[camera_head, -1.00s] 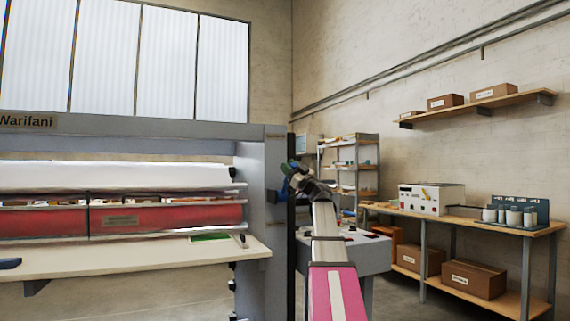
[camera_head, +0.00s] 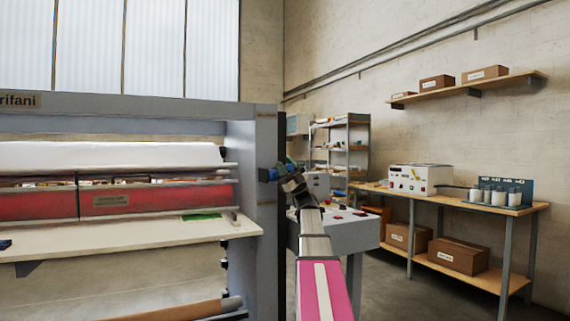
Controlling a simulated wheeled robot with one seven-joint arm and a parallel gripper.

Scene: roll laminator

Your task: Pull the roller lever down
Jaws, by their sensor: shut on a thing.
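The large grey roll laminator (camera_head: 265,125) fills the left, with a white roll (camera_head: 110,155) above a red roller (camera_head: 160,198). My gripper (camera_head: 280,173) is at the outer side of its right upright, at about the height of the red roller. A small blue piece (camera_head: 268,174), which looks like the roller lever's handle, shows at the gripper's tip beside the upright. My gripper is shut on it. The rest of the lever is hidden behind my gripper and wrist, so its tilt cannot be told.
The laminator's feed table (camera_head: 120,240) juts out at left. A grey control desk (camera_head: 345,230) stands close behind my arm. A wooden workbench (camera_head: 450,202) with a white device (camera_head: 418,179) runs along the right wall.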

